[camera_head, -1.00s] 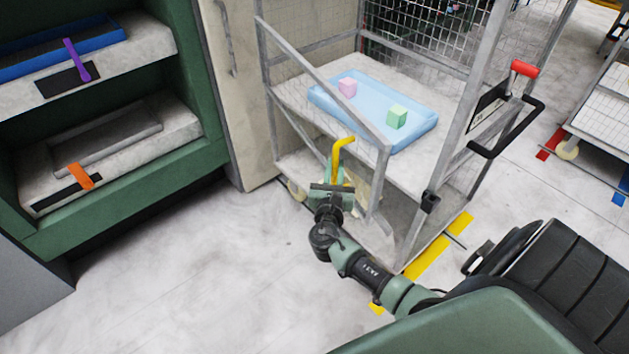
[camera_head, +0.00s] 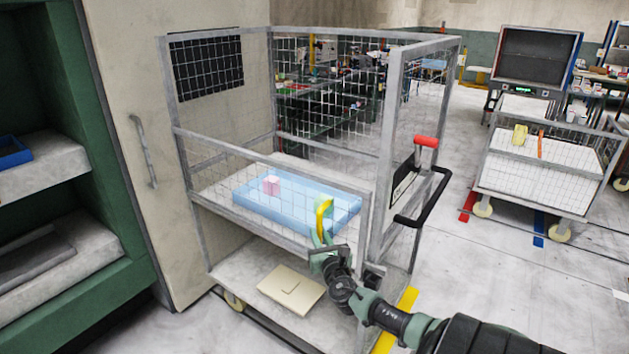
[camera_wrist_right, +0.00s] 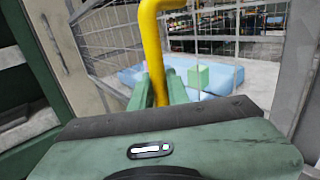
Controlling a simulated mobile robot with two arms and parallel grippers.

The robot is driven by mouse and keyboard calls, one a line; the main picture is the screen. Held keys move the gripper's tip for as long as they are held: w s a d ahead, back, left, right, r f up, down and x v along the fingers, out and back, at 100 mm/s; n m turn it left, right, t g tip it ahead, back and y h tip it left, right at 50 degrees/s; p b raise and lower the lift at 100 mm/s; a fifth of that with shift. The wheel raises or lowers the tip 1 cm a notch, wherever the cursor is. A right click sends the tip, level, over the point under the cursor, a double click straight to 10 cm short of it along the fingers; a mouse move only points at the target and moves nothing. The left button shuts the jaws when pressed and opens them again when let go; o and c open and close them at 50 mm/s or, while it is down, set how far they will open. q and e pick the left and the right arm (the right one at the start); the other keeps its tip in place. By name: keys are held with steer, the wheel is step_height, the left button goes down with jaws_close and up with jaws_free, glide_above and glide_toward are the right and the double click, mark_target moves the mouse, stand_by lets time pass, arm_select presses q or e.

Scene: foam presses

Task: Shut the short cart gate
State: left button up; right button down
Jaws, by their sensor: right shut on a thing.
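The short cart gate (camera_head: 262,160) is a low grey-framed mesh panel across the front of the tall mesh cart (camera_head: 420,50). Its free end is close to the cart's right front post; I cannot tell whether it touches or is latched. A curved yellow handle (camera_head: 324,216) is on the gate, near its free end. My right gripper (camera_head: 325,240) is shut on this yellow handle. In the right wrist view, the yellow handle (camera_wrist_right: 152,40) runs down between the two green fingers (camera_wrist_right: 158,92). My left gripper is not in view.
Inside the cart, a light blue tray (camera_head: 240,192) holds a pink cube (camera_head: 271,186); a green cube (camera_wrist_right: 198,76) shows in the wrist view. A beige board (camera_head: 290,290) lies on the lower deck. A cabinet stands left; another cart (camera_head: 545,185) stands right.

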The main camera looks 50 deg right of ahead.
steer(key=c, duration=1.4)
jaws_free()
steer(key=shift+s+d+r, duration=0.15)
steer(key=shift+d+r, duration=0.1)
steer(key=shift+d, duration=0.35)
steer(key=shift+o, duration=0.2)
steer(key=shift+d, duration=0.1)
steer(key=shift+s, duration=0.1)
steer(key=shift+s+a, duration=0.1)
steer(key=shift+a, duration=0.15)
steer(key=v, duration=0.7)
steer(key=shift+s+a+b, duration=0.15)
steer(key=shift+a+b, duration=0.1)
steer(key=shift+b, duration=0.05)
steer(key=shift+f, duration=0.15)
